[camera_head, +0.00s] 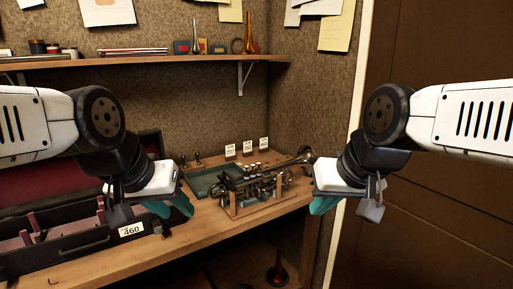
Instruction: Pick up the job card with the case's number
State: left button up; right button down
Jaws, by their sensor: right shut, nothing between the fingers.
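An open case (68,243) with a dark red lining stands on the bench at the left. A white tag (131,230) on its front reads 460. Three small white job cards stand upright at the back of the bench: a left card (230,151), a middle card (247,147) and a right card (263,144). Their printed numbers are too small to read surely. My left gripper (176,211) has its teal fingers apart, empty, in front of the case's right end. My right gripper (321,207) is shut and empty, right of the bench's end. Both are apart from the cards.
A brass horn (303,156) lies in a wooden cradle (234,207) in front of the cards. A green tray (205,184) lies behind it at the left. A shelf (150,59) with small items runs above. A brown door (440,210) is at the right.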

aim_at(264, 147)
jog(key=i+l, duration=0.35)
jog(key=i+l+u, duration=0.7)
jog(key=i+l, duration=0.15)
jog(key=l, duration=0.15)
jog(key=u, duration=0.9)
